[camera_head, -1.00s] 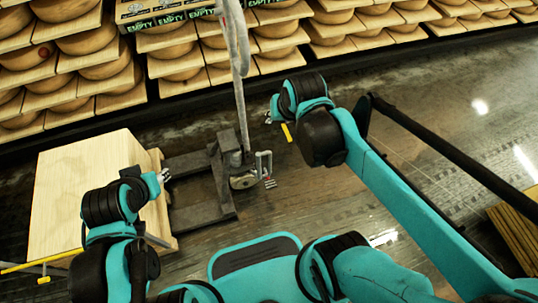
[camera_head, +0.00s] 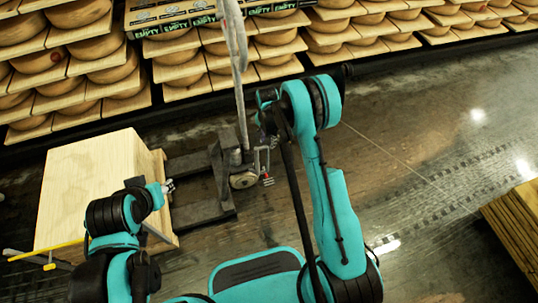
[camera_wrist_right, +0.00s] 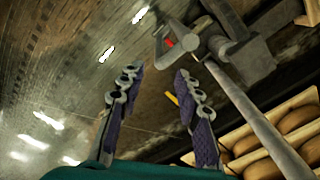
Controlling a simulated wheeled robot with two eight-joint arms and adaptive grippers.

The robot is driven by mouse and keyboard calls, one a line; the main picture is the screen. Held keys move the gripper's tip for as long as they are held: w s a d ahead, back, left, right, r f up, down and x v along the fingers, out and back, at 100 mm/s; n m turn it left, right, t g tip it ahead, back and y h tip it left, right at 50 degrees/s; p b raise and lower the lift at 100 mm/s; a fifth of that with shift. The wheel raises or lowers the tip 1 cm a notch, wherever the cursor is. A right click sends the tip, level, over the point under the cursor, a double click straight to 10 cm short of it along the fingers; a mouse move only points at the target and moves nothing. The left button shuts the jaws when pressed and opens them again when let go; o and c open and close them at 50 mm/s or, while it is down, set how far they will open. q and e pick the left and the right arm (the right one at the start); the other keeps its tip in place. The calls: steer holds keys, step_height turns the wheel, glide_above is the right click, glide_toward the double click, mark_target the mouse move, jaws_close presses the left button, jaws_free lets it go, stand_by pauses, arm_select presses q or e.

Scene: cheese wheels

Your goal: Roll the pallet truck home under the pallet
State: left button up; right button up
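The grey pallet truck (camera_head: 222,165) stands on the floor in the middle of the head view, its tall pale handle (camera_head: 238,75) rising toward the shelves. Its dark forks (camera_head: 205,212) point left, toward the pale wooden pallet block (camera_head: 85,185); how far they reach under it is hidden. My right gripper (camera_head: 262,132) is close to the right of the handle, partly hidden by its own arm. In the right wrist view, its fingers (camera_wrist_right: 157,78) are apart with nothing between them, and the handle (camera_wrist_right: 240,100) passes right of them. My left gripper (camera_head: 169,187) is small beside the pallet block's right side.
Shelves of cheese wheels (camera_head: 190,60) line the back. A stack of wooden boards (camera_head: 515,220) stands at the right edge. A yellow bar (camera_head: 40,252) lies across the lower left. The shiny floor (camera_head: 420,160) right of my right arm is clear.

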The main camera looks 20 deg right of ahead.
mark_target(267, 151)
steer(key=shift+f, duration=0.5)
step_height(267, 151, down, 8)
steer(key=b, duration=0.3)
steer(key=shift+r, duration=0.2)
jaws_close()
